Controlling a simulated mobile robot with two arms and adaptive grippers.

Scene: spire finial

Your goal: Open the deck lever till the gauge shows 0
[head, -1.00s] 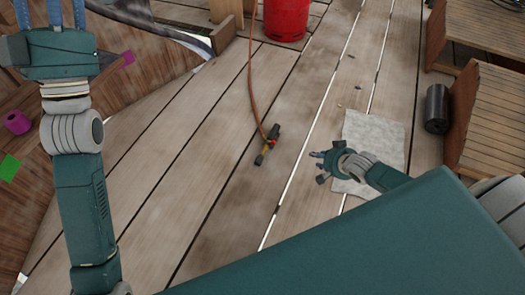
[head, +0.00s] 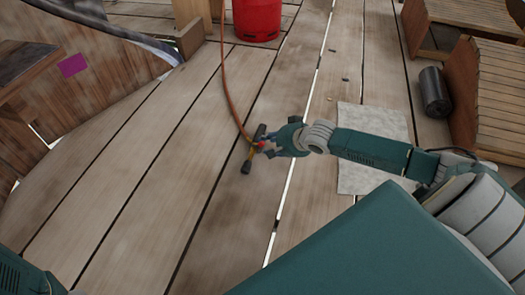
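A small dark fitting (head: 247,165) with yellow and red parts lies on the deck boards at the end of a brown hose (head: 226,88). It may be the deck lever, but its shape is too small to be sure. I cannot make out a gauge or a reading. My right gripper (head: 269,145) is at the fitting, its fingers pointing left and overlapping its red part. I cannot tell whether the fingers touch it or are closed on it. My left gripper is out of view; only a piece of my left arm shows at the lower left.
A red cylinder (head: 257,18) stands at the back, near the hose. A grey cloth (head: 372,122) lies right of the fitting, partly under my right arm. A dark roll (head: 434,92) and slatted wooden benches (head: 490,85) are at the right. The deck left of the fitting is clear.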

